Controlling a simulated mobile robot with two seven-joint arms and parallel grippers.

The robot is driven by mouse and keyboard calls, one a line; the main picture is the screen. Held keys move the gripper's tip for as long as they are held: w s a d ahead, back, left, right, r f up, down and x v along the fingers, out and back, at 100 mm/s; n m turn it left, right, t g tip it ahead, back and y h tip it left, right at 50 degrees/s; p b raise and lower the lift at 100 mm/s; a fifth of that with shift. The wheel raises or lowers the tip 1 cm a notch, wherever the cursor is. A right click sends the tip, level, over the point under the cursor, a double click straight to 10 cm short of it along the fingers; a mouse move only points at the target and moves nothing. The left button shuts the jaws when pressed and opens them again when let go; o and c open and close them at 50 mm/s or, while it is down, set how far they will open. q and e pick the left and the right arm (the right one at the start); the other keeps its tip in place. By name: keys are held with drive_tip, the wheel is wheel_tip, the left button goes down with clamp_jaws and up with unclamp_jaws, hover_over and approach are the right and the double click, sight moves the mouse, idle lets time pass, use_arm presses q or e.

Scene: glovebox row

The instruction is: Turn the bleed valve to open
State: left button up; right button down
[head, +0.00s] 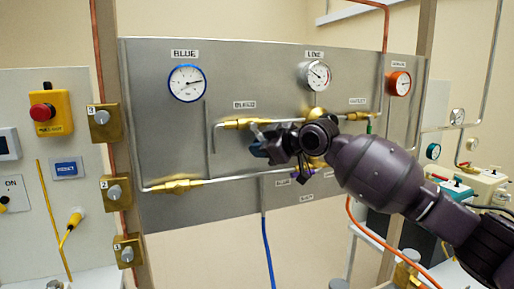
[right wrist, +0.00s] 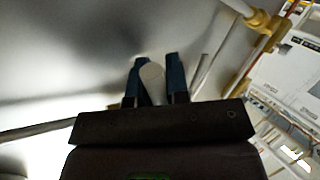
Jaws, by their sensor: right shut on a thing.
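The bleed valve (head: 237,124) is a brass fitting under the BLEED label (head: 245,105) on the steel panel, with a thin pipe bending down at its left. My right gripper (head: 259,147) is just below and right of this fitting, its arm coming in from the right. In the right wrist view, its two blue fingers (right wrist: 155,80) are shut on a pale, rounded handle (right wrist: 152,83), which looks like the bleed valve's lever. In the head view the gripper hides the handle, so its angle is not clear. My left gripper is not in view.
The steel panel (head: 160,130) carries a blue gauge (head: 187,83), a line gauge (head: 315,75) and an orange gauge (head: 399,83). A lower brass fitting (head: 178,186) and pipe run below the gripper. A red emergency button (head: 41,112) is at the left. Blue and orange hoses hang below.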

drive_tip(key=shift+d, duration=0.15)
idle(0.4)
drive_tip(key=c, duration=1.1)
unclamp_jaws()
drive_tip(key=shift+r, duration=0.1)
drive_tip(key=p+v, duration=0.1)
drive_tip(key=v, duration=0.9)
drive_tip(key=shift+s+d+r+p, duration=0.15)
drive_tip(key=shift+s+d+p, duration=0.05)
drive_tip(key=shift+s+p, duration=0.1)
